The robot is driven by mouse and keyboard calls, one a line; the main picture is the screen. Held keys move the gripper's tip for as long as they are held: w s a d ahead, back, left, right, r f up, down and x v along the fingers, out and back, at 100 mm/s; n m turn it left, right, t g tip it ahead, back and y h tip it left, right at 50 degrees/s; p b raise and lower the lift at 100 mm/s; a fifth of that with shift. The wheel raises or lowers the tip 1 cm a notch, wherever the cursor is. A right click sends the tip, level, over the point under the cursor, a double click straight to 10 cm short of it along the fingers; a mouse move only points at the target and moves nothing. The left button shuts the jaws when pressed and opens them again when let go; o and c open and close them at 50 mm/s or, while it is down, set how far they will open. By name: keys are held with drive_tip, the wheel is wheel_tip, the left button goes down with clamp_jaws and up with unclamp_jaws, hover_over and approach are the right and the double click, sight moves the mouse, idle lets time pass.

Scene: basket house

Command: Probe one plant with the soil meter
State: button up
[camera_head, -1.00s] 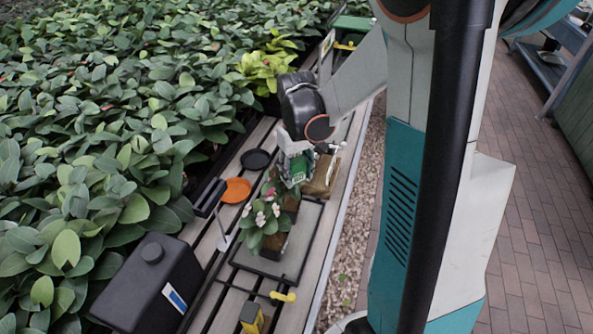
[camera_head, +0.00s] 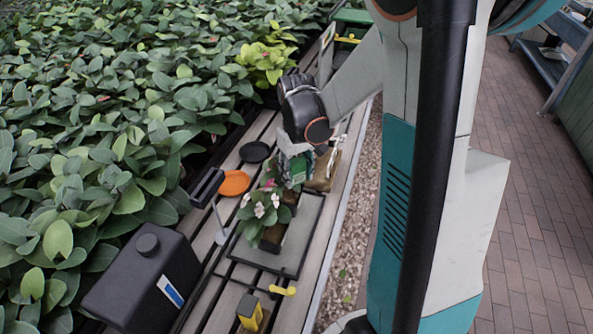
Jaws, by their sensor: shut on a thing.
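My gripper (camera_head: 295,168) is shut at the end of the arm, low over the far part of the tray. It holds a green item (camera_head: 297,174), which looks like the soil meter; its lower end and any probe are hidden. A potted plant with pale pink flowers (camera_head: 258,208) stands on the grey tray (camera_head: 298,240), just in front of and left of the gripper. Leaves and part of another brown pot show right under the gripper. I cannot tell whether the green item touches the plants or soil.
A brown block-like thing (camera_head: 322,172) lies just right of the gripper. An orange saucer (camera_head: 234,183) and a black saucer (camera_head: 255,152) lie left. A black jug (camera_head: 145,280), a black-headed stand (camera_head: 207,188) and a yellow-black box (camera_head: 249,312) are nearer. Dense foliage borders the left.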

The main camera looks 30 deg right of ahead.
sight(297, 161)
drive_tip(key=shift+f, duration=0.15)
idle(0.3)
drive_tip(key=shift+f+b, duration=1.05)
drive_tip(key=shift+f, duration=0.25)
idle(1.3)
drive_tip(key=shift+r+p, duration=3.25)
drive_tip(key=shift+r, duration=1.1)
